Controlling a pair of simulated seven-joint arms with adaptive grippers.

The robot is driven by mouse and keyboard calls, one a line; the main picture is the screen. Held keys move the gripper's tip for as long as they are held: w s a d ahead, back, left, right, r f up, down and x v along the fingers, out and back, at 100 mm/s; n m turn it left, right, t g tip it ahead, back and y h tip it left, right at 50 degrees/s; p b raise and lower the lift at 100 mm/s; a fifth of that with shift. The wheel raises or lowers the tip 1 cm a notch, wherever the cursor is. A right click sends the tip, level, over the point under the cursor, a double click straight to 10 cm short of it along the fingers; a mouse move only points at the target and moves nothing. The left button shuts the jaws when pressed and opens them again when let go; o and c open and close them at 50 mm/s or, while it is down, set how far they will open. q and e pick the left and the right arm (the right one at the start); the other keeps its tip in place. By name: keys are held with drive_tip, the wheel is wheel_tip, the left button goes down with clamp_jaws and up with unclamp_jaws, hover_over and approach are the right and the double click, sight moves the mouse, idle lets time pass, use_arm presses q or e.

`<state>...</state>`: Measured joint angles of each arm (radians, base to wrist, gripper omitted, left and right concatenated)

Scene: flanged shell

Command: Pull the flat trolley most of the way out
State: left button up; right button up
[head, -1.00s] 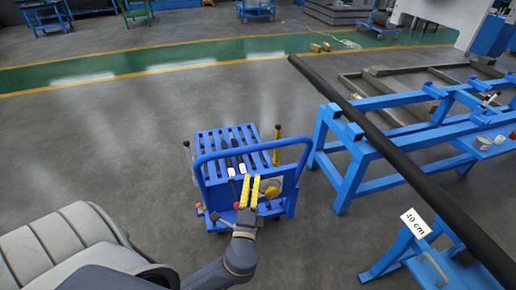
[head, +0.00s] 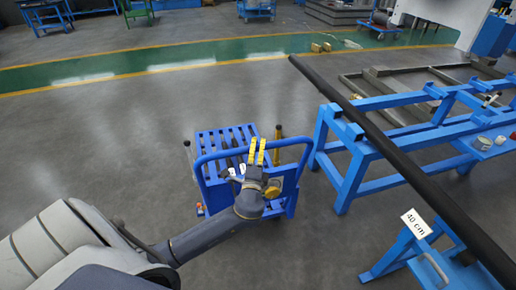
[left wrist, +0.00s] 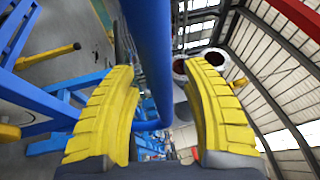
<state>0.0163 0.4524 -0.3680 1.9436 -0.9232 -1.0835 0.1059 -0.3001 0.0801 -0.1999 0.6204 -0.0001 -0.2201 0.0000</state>
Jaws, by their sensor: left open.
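The flat trolley (head: 213,140) is blue with a slatted deck and stands on the grey floor in the middle of the head view. Its bent blue push handle (head: 287,142) rises at the near side. My left gripper (head: 257,142) has yellow ridged fingers, spread apart, and overlaps the handle bar in the head view. In the left wrist view the blue bar (left wrist: 150,60) runs between the open fingers (left wrist: 167,75), nearer the left one; whether it touches cannot be told. My right gripper is not in view.
Small tools and a yellow-handled item (head: 277,145) are on or by the trolley. A blue rack (head: 350,170) with a long black pipe (head: 400,160) stands close on the right. The floor (head: 100,150) left of the trolley is clear.

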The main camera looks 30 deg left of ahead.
use_arm(q)
drive_tip(key=shift+o, duration=0.2)
drive_tip(key=shift+w+a, duration=0.1)
drive_tip(key=shift+w, duration=0.05)
clamp_jaws()
idle(0.5)
